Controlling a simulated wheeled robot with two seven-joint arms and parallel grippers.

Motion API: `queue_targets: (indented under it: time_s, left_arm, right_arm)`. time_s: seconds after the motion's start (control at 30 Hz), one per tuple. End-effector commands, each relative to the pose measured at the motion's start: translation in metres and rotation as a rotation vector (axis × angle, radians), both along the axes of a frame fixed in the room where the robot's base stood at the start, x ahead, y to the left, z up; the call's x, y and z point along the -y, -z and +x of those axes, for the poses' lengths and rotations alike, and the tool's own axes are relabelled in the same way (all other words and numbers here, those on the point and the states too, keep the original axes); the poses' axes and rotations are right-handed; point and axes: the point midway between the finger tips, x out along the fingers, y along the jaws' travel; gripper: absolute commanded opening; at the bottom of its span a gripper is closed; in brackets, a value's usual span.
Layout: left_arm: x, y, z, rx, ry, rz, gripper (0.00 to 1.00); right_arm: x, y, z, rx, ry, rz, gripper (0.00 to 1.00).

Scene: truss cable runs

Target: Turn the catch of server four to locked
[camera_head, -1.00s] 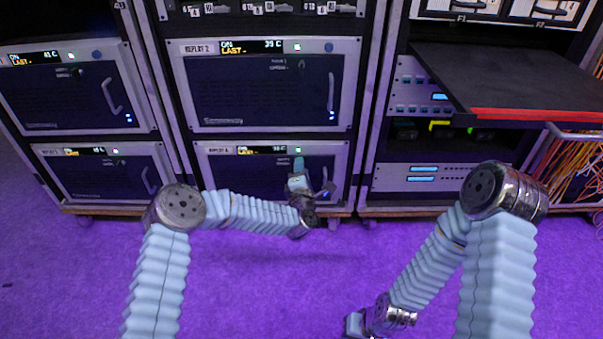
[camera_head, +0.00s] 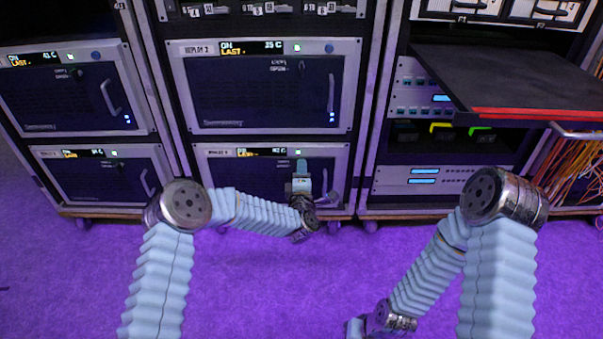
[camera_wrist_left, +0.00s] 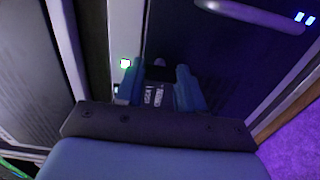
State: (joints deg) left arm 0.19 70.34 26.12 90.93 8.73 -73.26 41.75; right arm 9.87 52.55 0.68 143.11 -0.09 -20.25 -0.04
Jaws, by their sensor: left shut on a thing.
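Server four (camera_head: 235,178) is the lower unit in the middle rack, with a lit display along its top edge. My left gripper (camera_head: 301,166) is at the upper right of its front, covering the catch in the head view. In the left wrist view the two fingers (camera_wrist_left: 159,86) are shut on the small dark catch (camera_wrist_left: 158,73), and white lettering shows beside it. The lettering is too blurred to read, so I cannot tell the catch's setting. My right gripper (camera_head: 355,328) is low at the bottom edge, away from the racks, and its fingers are not clear.
Server four's handle (camera_wrist_left: 250,14) is close to the left gripper. Another server (camera_head: 260,90) sits directly above. A black shelf with a red edge (camera_head: 535,113) juts out at the right, near orange cables (camera_head: 575,165). The purple floor in front is clear.

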Motion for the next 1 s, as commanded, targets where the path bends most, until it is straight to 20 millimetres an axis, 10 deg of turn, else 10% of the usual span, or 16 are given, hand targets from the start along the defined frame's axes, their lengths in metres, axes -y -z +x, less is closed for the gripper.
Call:
queue_targets:
  time_s: [0.1, 0.13, 0.27, 0.67, 1.0]
  left_arm:
    - [0.001, 0.001, 0.000, -0.003, 0.002, 0.002, 0.08]
    - [0.001, 0.001, 0.000, -0.003, 0.002, 0.002, 0.43]
    - [0.001, 0.001, 0.000, -0.002, 0.002, 0.001, 0.63]
    - [0.001, 0.000, -0.009, -0.001, 0.002, 0.000, 0.64]
    - [0.001, -0.001, -0.086, -0.003, 0.005, 0.002, 0.64]
  right_arm:
    - [0.000, 0.000, 0.000, 0.000, 0.000, 0.000, 0.00]
    - [0.000, 0.000, 0.000, 0.000, 0.000, 0.000, 0.00]
    - [0.000, 0.000, 0.000, 0.000, 0.000, 0.000, 0.00]
    - [0.000, -0.002, 0.000, 0.000, 0.000, 0.000, 0.00]
    - [0.000, -0.012, -0.001, -0.002, -0.002, 0.000, 0.00]
